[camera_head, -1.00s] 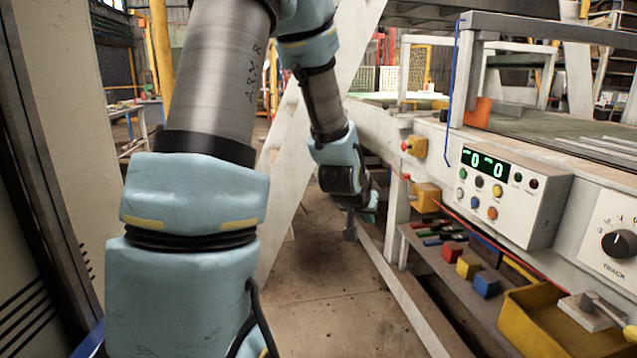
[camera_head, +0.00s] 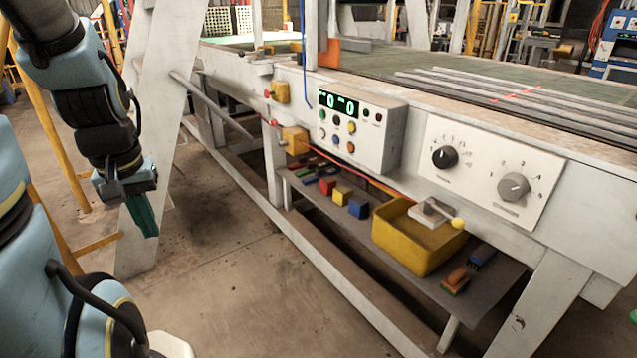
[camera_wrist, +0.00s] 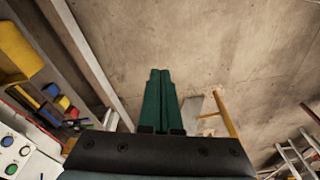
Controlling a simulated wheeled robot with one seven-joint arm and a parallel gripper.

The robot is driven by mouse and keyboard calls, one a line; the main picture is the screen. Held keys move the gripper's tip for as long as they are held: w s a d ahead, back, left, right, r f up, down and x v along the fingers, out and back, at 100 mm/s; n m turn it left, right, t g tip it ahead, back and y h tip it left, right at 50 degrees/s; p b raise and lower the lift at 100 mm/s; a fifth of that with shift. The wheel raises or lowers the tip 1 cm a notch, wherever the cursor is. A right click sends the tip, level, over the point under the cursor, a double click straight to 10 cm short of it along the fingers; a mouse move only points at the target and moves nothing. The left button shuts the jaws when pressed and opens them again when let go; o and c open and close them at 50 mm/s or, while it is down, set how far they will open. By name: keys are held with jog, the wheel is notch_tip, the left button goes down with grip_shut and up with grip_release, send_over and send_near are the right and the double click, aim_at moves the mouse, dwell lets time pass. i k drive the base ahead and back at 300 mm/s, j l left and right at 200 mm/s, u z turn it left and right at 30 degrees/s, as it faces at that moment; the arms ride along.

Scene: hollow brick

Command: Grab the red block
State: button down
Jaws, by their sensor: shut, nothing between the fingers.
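The red block (camera_head: 327,185) sits on the low shelf under the machine, beside a yellow block (camera_head: 342,194) and a blue block (camera_head: 358,209). The red block also shows small at the left of the wrist view (camera_wrist: 73,112). My gripper (camera_head: 149,232) hangs at the left of the head view, well apart from the blocks, fingers pointing down. In the wrist view its green fingers (camera_wrist: 160,74) are together with nothing between them, over bare floor.
The grey shelf (camera_head: 400,283) also holds a yellow bin (camera_head: 405,240), brushes (camera_head: 456,281) and several small dark items. A control box (camera_head: 360,130) juts out above the shelf. A white slanted leg (camera_head: 150,150) stands behind my gripper. The concrete floor (camera_head: 240,290) before the shelf is clear.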

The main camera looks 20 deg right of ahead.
aim_at(328, 184)
jog(key=i+l+u, duration=0.25)
jog(key=i+l, duration=0.4)
jog(key=i+l+u, duration=0.2)
jog(key=i+l, duration=0.4)
jog(key=l, duration=0.2)
